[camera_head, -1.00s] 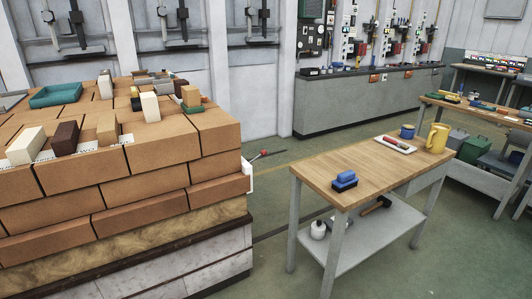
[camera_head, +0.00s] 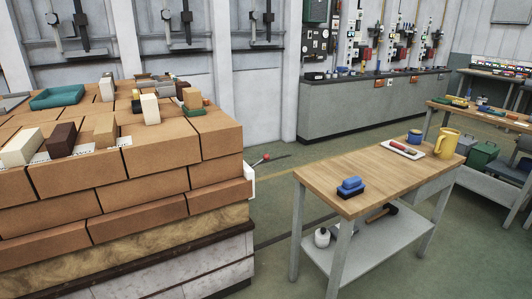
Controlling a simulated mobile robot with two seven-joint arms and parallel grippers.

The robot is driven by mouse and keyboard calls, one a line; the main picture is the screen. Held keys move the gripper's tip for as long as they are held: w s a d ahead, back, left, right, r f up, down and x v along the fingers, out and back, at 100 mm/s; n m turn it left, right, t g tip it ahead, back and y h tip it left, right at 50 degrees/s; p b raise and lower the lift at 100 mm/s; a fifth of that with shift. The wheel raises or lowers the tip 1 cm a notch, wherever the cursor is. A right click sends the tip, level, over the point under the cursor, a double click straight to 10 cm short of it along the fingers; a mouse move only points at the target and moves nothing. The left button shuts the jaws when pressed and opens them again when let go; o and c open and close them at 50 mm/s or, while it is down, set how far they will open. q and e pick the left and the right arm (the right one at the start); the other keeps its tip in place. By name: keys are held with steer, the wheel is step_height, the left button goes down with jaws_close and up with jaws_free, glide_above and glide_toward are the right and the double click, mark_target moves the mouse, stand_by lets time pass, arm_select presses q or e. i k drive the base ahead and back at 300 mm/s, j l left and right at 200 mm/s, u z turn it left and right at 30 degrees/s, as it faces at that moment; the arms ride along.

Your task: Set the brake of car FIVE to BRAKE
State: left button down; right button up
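A large stack of orange-brown bricks (camera_head: 165,185) fills the left of the head view, on a base with pale side panels (camera_head: 190,270). A thin lever with a red tip (camera_head: 266,156) sticks out behind the stack's right corner; its lower part is hidden. A white plate edge (camera_head: 251,180) shows at the same corner. No FIVE or BRAKE marking is readable, so I cannot tell which car this is or how its brake is set. Neither of my grippers is in view.
A wooden-topped table (camera_head: 370,175) stands at right, with a blue brush (camera_head: 350,187), a white tray (camera_head: 401,149), a blue cup (camera_head: 414,137) and a yellow jug (camera_head: 447,143). Green floor (camera_head: 275,215) lies open between stack and table. A grey counter (camera_head: 370,105) lines the back wall.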

mark_target(266, 157)
steer(key=i+l, duration=0.2)
steer(key=i, duration=0.5)
steer(key=i+l, duration=0.2)
steer(key=i, duration=0.45)
steer(key=i+l, duration=0.15)
steer(key=i, duration=0.55)
steer(key=l+z, duration=0.05)
